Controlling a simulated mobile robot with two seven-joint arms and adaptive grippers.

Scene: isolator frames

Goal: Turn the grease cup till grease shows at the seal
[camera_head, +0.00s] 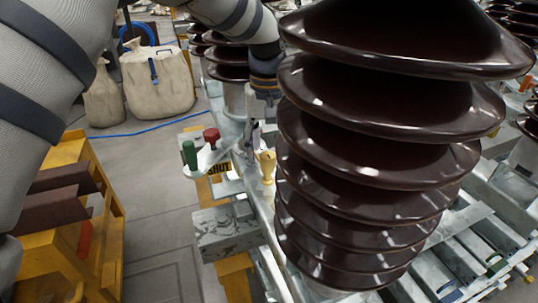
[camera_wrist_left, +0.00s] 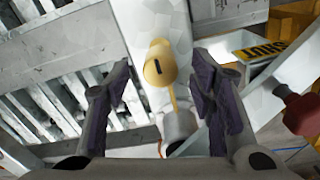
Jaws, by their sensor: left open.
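The yellow grease cup (camera_head: 267,165) stands on the pale steel frame, left of the big brown insulator. My left gripper (camera_head: 254,132) is above and just behind the cup in the head view. In the wrist view its open fingers (camera_wrist_left: 160,70) lie either side of the cup, with gaps on both sides. The seal is not clearly seen. My right gripper is not in view.
The ribbed insulator (camera_head: 370,150) stands close right of the cup. A red knob (camera_head: 211,137), a green handle (camera_head: 190,155) and a SHUT label (camera_head: 219,168) are to its left. A yellow stand (camera_head: 95,235) is at lower left. Open floor (camera_head: 155,190) lies between.

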